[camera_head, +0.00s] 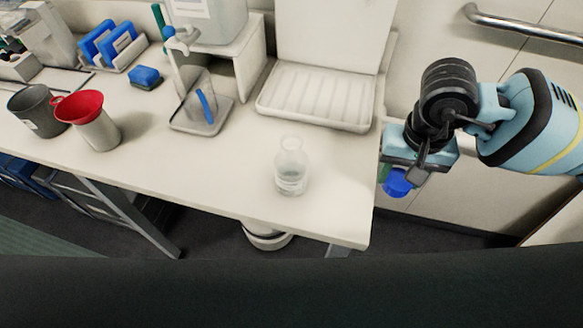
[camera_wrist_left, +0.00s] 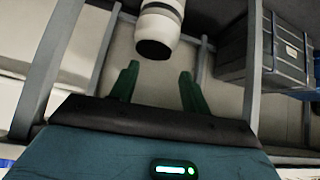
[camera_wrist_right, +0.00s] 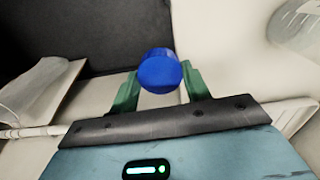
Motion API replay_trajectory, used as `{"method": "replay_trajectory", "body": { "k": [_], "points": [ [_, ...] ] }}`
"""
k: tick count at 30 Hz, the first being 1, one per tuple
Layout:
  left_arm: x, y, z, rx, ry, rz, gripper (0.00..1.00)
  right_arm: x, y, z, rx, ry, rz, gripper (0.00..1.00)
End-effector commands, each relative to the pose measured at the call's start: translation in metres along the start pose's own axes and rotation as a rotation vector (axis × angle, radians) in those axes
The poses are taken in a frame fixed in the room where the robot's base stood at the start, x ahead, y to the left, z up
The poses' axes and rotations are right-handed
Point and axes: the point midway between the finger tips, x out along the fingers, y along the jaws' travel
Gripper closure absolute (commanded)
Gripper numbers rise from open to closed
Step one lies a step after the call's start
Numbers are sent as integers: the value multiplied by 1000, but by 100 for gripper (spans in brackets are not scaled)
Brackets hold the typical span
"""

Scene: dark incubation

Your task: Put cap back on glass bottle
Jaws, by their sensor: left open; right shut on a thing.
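The clear glass bottle (camera_head: 291,168) stands upright and uncapped on the white table, near its front right part. It also shows partly at the upper right of the right wrist view (camera_wrist_right: 303,28). My right gripper (camera_head: 392,180) is shut on the blue cap (camera_head: 398,183) and holds it just off the table's right edge, to the right of the bottle. In the right wrist view the cap (camera_wrist_right: 160,72) sits between the two green fingers. My left gripper (camera_wrist_left: 158,88) shows only in its wrist view, open and empty, low beside the table's frame.
A white ribbed tray (camera_head: 314,97) lies behind the bottle. A stand with a small tray (camera_head: 202,118) is to its left. A red funnel (camera_head: 79,106) in a metal cup and a grey cup (camera_head: 34,108) stand farther left. The table around the bottle is clear.

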Motion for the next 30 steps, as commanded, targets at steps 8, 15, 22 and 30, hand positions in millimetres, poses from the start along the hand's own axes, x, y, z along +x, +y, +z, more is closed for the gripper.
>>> {"method": "replay_trajectory", "body": {
  "k": [8,15,22,30],
  "points": [
    [0,0,0,-1,1,0,53,4,8,2,-222,0,0,74],
    [0,0,0,-1,1,0,53,4,8,2,-237,-1,0,74],
    [0,0,0,-1,1,0,64,4,8,2,-236,-1,0,74],
    [0,0,0,-1,1,0,64,4,8,2,-236,-1,0,74]
  ]
}}
